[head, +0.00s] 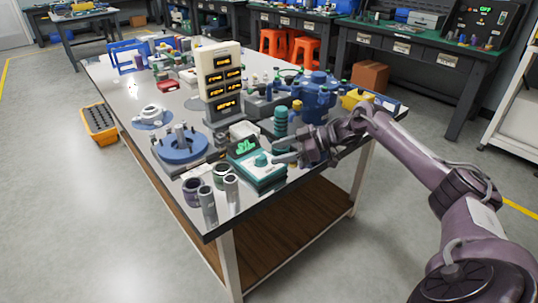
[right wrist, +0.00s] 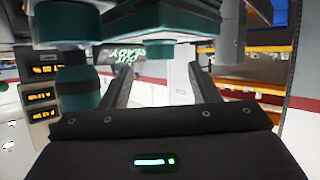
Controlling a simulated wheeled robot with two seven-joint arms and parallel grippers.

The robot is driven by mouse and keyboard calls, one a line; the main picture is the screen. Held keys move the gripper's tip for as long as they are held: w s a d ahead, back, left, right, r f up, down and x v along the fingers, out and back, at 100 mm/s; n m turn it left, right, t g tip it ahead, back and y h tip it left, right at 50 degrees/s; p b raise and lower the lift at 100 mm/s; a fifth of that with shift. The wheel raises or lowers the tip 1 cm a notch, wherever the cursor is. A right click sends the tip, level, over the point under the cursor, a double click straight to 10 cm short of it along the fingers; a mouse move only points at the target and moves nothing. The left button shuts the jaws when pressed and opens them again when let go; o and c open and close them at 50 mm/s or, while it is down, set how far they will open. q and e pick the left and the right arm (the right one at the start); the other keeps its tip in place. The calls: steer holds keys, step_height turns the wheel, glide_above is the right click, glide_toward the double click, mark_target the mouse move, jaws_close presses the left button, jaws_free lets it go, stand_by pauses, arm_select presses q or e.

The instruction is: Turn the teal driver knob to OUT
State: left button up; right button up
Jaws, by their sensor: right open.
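The teal driver (head: 258,178) is a box with a pale top panel near the front edge of the table. Its teal knob (head: 262,159) stands on the panel, and a green-lit display (head: 243,146) sits behind it. My right gripper (head: 277,158) reaches in from the right, its fingertips close beside the knob. In the right wrist view the fingers (right wrist: 162,95) are apart, with the knob (right wrist: 157,51) showing between and beyond them. I cannot tell whether they touch it. The green lettering appears inverted there and is partly cut off. My left gripper is not in view.
A teal ribbed column (head: 281,123) stands just behind the driver. Several grey metal cylinders (head: 208,204) stand to its left. A blue round fixture (head: 183,148), a display tower (head: 222,82) and a blue machine (head: 316,95) crowd the table (head: 110,84). Bare floor lies in front.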

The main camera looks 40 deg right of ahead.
steer(key=shift+v, duration=1.2)
steer(key=shift+s+d+r, duration=0.15)
steer(key=shift+s+d, duration=0.05)
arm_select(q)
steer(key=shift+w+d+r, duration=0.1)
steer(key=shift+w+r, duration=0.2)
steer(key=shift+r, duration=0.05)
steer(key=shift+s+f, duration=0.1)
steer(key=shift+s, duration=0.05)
